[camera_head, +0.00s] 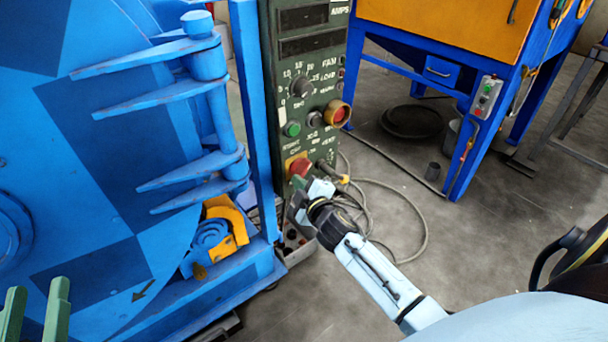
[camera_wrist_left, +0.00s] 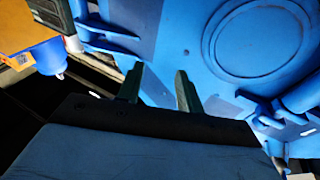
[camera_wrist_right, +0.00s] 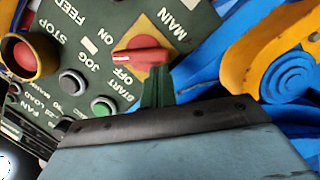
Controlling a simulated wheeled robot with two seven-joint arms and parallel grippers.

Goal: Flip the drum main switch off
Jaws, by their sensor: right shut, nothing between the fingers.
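The red main switch (camera_wrist_right: 142,54) sits on a yellow plate (camera_wrist_right: 155,76) at the bottom of the green control panel (camera_wrist_right: 70,22). In the right wrist view its narrow left end lies between the ON and OFF labels. It also shows in the head view (camera_head: 297,167). My right gripper (camera_wrist_right: 157,88) is shut and empty, its fingertips close to the switch on its lower side; I cannot tell whether they touch it. In the head view the right gripper (camera_head: 302,184) is just below the switch. My left gripper (camera_wrist_left: 160,82) is open and empty, facing the blue drum (camera_wrist_left: 220,30).
A green button (camera_wrist_right: 103,107), a grey button (camera_wrist_right: 73,82) and a red stop button (camera_wrist_right: 22,56) are near the switch. An orange bracket (camera_head: 231,226) is left of the panel. A cable (camera_head: 422,225) lies on the floor. A blue-legged orange cabinet (camera_head: 450,30) stands behind.

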